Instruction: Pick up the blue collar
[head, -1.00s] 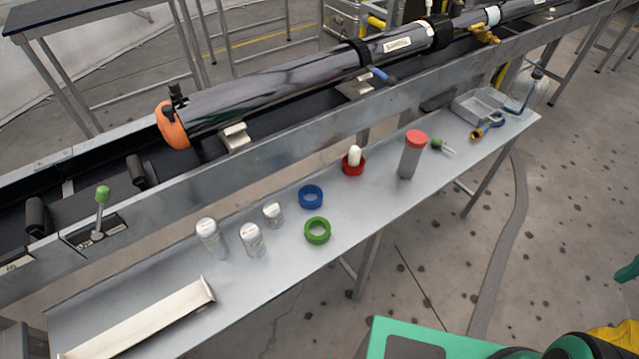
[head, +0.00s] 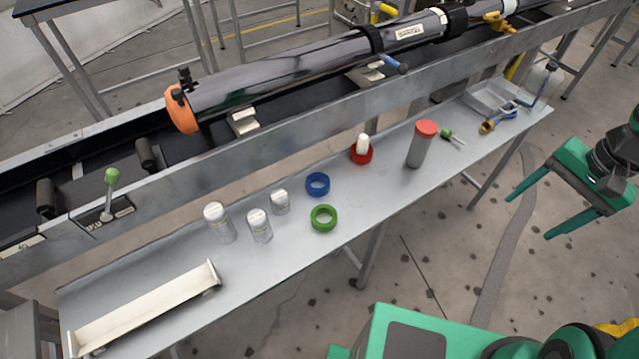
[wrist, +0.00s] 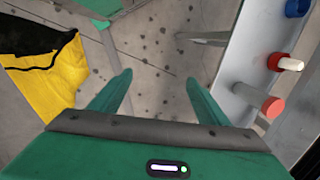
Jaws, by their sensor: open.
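The blue collar (head: 318,184) is a short ring lying flat on the narrow metal bench, just behind a green collar (head: 323,218). In the wrist view it shows at the top right edge (wrist: 297,8), partly cut off. My gripper (head: 528,212) is at the right of the head view, off the bench's front side and well to the right of the blue collar. Its two green fingers are spread with nothing between them; in the wrist view the floor shows between the fingertips (wrist: 158,84).
The metal bench (head: 280,270) also holds a red collar (head: 361,154) around a white peg, a grey cylinder with a red cap (head: 422,145), several white-capped containers (head: 259,226) and a pale metal channel (head: 145,308). A rail with a long dark tube (head: 290,78) runs behind. Bench around the blue collar is fairly clear.

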